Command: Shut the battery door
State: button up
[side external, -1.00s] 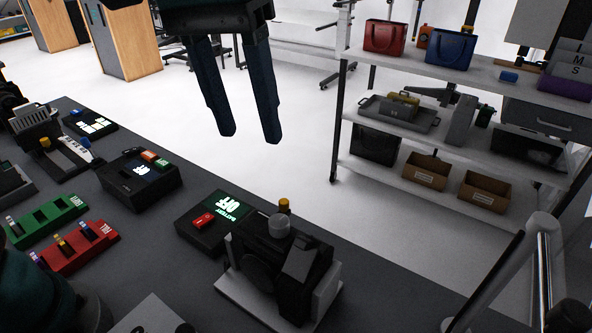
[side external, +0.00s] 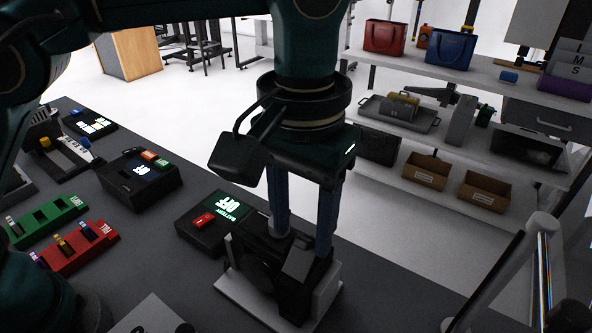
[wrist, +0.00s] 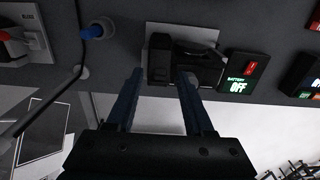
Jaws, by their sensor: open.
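The black battery device (side external: 262,268) sits on a pale base plate (side external: 240,297) near the table's edge. I cannot tell which of its parts is the door or how far open it stands. A box with a red switch (side external: 204,220) and a lit display reading "BATTERY OFF" (side external: 229,207) stands beside it. My gripper (side external: 301,240) points down over the device, its fingers apart with nothing visibly held. The fingers hide part of the device's top. In the wrist view the fingertips (wrist: 161,75) reach the device's edge (wrist: 160,58); contact is unclear.
Another control box (side external: 140,178) stands at left on the table. Green (side external: 48,220) and red (side external: 80,248) trays with small batteries lie nearer the front left. A metal post (side external: 541,270) rises at right. Shelving with bags and bins stands behind, past open floor.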

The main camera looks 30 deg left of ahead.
jog(key=shift+f, duration=0.7)
